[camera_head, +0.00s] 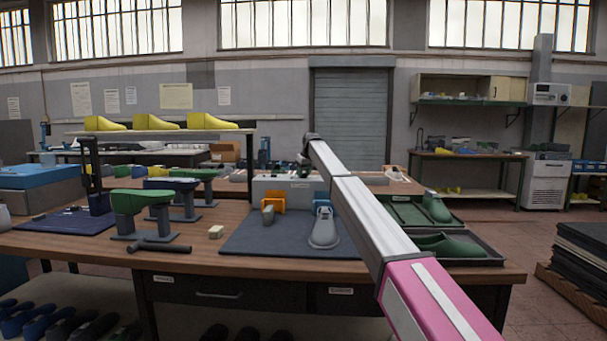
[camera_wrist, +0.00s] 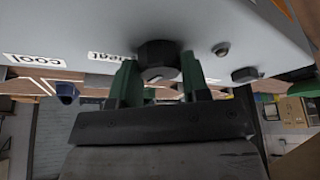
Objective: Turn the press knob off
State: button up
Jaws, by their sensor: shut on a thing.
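The press (camera_head: 285,188) is a pale grey box at the back of the dark mat on the workbench, partly behind my arm. In the wrist view its pale panel (camera_wrist: 195,22) fills the top, and the dark faceted press knob (camera_wrist: 158,54) sticks out from it. My gripper (camera_wrist: 160,68) has its two green fingers on either side of this knob, shut on it. The knob's pointer direction cannot be made out. In the head view my gripper and the knob are hidden or too small to make out.
Labels (camera_wrist: 38,60) reading "COOL" and apparently "heat" sit beside the knob, upside down. A smaller dark knob (camera_wrist: 246,74) and a round stud (camera_wrist: 221,49) are nearby. Orange (camera_head: 272,199) and blue holders stand before the press. Green-topped stands (camera_head: 130,200) are at left, trays (camera_head: 455,261) at right.

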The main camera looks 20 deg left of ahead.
jog(key=n+g, duration=0.1)
jog(key=n, duration=0.1)
jog(key=n+g+y, duration=0.1)
jog(key=n, duration=0.2)
jog(key=shift+w+n, duration=0.15)
jog(key=shift+n, duration=0.15)
jog(key=n+g, duration=0.1)
jog(key=n, duration=0.3)
jog(key=shift+n+g, duration=0.3)
jog(key=shift+g, duration=0.1)
jog(key=o, duration=0.9)
jog(key=v, duration=1)
jog(key=shift+w+d+r, duration=0.1)
jog(key=shift+w+r, duration=0.05)
jog(key=shift+r, duration=0.2)
